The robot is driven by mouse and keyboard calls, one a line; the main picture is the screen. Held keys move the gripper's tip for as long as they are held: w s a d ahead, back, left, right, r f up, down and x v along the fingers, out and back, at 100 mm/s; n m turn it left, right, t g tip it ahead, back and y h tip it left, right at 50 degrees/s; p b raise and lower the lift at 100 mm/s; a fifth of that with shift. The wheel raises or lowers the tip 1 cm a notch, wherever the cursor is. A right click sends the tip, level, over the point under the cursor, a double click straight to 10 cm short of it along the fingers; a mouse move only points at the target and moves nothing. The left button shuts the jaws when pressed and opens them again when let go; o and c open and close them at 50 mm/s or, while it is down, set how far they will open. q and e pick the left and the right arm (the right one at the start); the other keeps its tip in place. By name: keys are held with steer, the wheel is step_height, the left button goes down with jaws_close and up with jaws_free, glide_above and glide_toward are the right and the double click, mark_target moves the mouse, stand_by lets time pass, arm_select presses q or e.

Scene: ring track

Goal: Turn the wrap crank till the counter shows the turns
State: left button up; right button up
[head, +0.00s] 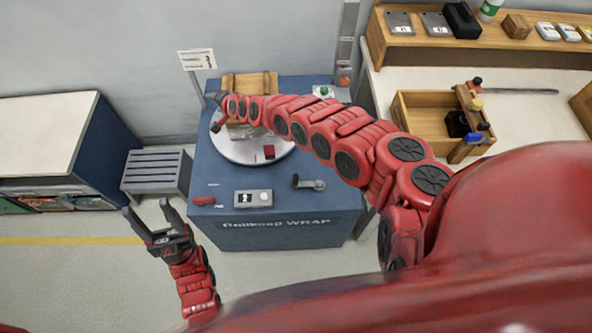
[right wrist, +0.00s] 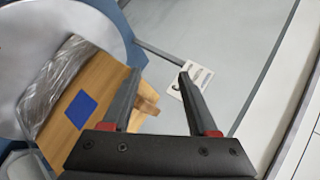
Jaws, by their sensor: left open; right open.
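The wrap crank (head: 310,184), a small dark grey handle, lies on the front right of the blue wrap machine's top (head: 285,222). The grey counter box (head: 264,199) sits left of it; its figure is too small to read. A white turntable (head: 225,148) carries a wooden crate (head: 252,83) with clear film around it, partly hidden by my right arm. My left gripper (head: 148,210) is open and empty, left of the machine and apart from the crank. My right gripper (right wrist: 158,74) is open and empty near the crate, far from the crank.
A sign (head: 197,59) stands behind the machine; a card shows in the right wrist view (right wrist: 195,82). A slatted grey stool (head: 156,171) is left of the machine. A wooden tray (head: 420,125) and a shelf (head: 430,42) of small items are at right. Floor in front left is clear.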

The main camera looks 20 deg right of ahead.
steer(key=s+d+f+m+g+h, duration=0.1)
steer(key=s+d+f+g+h, duration=0.3)
steer(key=s+d, duration=0.65)
steer(key=s+d+f+m+g+h, duration=0.1)
steer(key=s+d+g, duration=0.5)
steer(key=s+d, duration=0.45)
steer(key=f+b, duration=0.1)
steer(key=f, duration=0.3)
steer(key=s+a+f+b, duration=0.1)
steer(key=f+b, duration=0.1)
steer(key=f, duration=0.2)
steer(key=a+f+b, duration=0.1)
steer(key=f+b, duration=0.1)
steer(key=f, duration=0.2)
steer(key=shift+s+a+f, duration=0.1)
steer(key=shift+s+a, duration=0.05)
steer(key=shift+f, duration=0.35)
step_height(320, 180, down, 3)
steer(key=shift+f+p, duration=0.1)
steer(key=shift+p, duration=0.3)
steer(key=shift+f, duration=0.6)
jaws_close()
